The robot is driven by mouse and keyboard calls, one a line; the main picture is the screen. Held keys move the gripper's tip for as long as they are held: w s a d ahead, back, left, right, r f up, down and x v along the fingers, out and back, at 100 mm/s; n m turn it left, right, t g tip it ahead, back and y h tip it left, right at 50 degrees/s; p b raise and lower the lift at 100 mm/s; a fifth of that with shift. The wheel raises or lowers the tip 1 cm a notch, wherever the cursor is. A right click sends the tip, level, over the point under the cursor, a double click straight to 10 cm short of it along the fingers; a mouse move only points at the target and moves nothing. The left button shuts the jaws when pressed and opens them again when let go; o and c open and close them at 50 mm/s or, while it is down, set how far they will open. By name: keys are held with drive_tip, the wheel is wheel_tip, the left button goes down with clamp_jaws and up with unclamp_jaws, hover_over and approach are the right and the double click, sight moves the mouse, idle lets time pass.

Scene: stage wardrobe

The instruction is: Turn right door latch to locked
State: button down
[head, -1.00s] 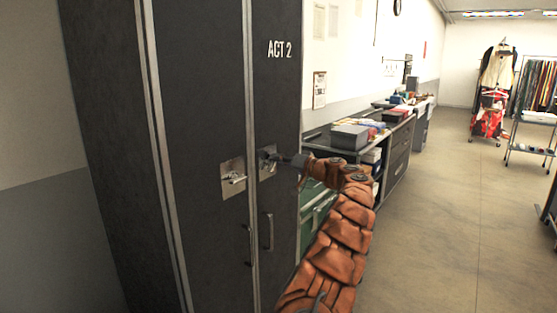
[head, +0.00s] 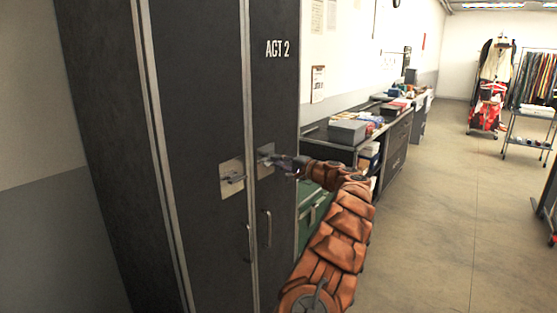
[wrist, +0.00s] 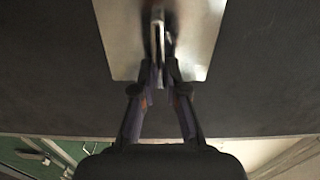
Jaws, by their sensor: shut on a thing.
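A tall dark wardrobe cabinet (head: 200,110) marked "ACT 2" fills the left of the head view, with both doors closed. The right door latch (head: 266,158) sits on a metal plate on the right door; my gripper (head: 280,160) is at it. In the wrist view the latch lever (wrist: 158,40) stands out from its bright plate (wrist: 195,30), and my gripper (wrist: 160,88) is shut on its near end. The left door latch (head: 234,179) is on its own plate, its lever pointing right. The fingers hide part of the right lever.
Two vertical door handles (head: 267,228) hang below the latches. A workbench with a grey box (head: 347,132) and other items runs along the wall to the right of the cabinet. Clothes racks (head: 530,90) stand at the far right. The floor (head: 430,230) between is clear.

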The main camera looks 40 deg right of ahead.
drive_tip(key=shift+w+a+m, duration=0.15)
drive_tip(key=shift+a+m, duration=0.05)
drive_tip(key=shift+m, duration=0.2)
drive_tip(key=c, duration=1.2)
unclamp_jaws()
drive_tip(key=shift+d, duration=0.1)
drive_tip(key=v, duration=1.2)
